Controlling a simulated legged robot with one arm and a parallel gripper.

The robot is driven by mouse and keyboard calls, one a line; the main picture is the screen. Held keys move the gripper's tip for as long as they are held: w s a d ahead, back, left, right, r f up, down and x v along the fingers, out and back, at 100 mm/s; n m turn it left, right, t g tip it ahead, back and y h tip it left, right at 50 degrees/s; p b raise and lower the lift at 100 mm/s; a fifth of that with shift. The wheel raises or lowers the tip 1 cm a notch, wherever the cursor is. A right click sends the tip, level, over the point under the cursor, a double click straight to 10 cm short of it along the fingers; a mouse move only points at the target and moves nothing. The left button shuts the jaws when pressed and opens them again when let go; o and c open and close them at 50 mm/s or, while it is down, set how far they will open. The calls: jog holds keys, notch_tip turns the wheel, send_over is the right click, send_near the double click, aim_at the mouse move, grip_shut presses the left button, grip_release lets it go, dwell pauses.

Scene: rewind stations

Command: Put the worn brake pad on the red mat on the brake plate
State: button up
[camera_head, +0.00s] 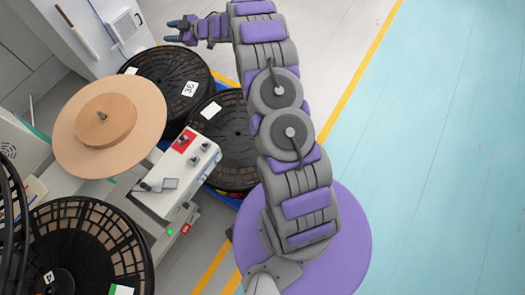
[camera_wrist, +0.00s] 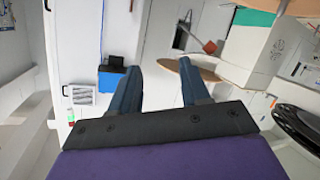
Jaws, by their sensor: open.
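A small red patch (camera_head: 178,146), likely the red mat, lies at the top end of a pale machine plate (camera_head: 190,165), likely the brake plate. A small pale mark shows on the red; I cannot tell what it is. Two small dark grey blocks (camera_head: 170,184) sit at the plate's lower end; I cannot tell whether one is the worn brake pad. My gripper (camera_head: 174,31) is far above these in the head view, pointing left beside a white cabinet. In the wrist view my gripper (camera_wrist: 158,82) is open, with nothing between its fingers.
Black reels (camera_head: 222,150) stand right of the machine, and another large reel (camera_head: 85,240) is at lower left. A tan disc (camera_head: 75,130) sits on a spindle. The white cabinet (camera_head: 105,45) is near my gripper. The blue floor (camera_head: 440,150) at right is clear.

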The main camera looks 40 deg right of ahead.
jog(key=s+d+r+m+t+h, duration=0.1)
jog(key=d+r+m+h, duration=0.1)
jog(key=r+m+h, duration=0.3)
jog(key=s+d+r+h, duration=0.1)
jog(key=d+r+h, duration=0.15)
jog(key=r, duration=0.55)
jog(key=s+d+r+m+g+h, duration=0.2)
jog(key=s+r+m+h, duration=0.25)
jog(key=s, duration=0.65)
jog(key=s+a+m+g+y, duration=0.1)
jog(key=s+a+g, duration=0.2)
jog(key=s, duration=1.4)
jog(key=s+a+f+m+g+y, duration=0.1)
jog(key=s+a+g, duration=0.3)
jog(key=s, duration=1.2)
jog(key=s+a+m+g, duration=0.1)
jog(key=s+a+g, duration=0.3)
jog(key=s, duration=1.3)
jog(key=shift+s+a+f+g+y, duration=0.3)
jog(key=shift+f+g+y, duration=0.1)
jog(key=shift+g, duration=0.3)
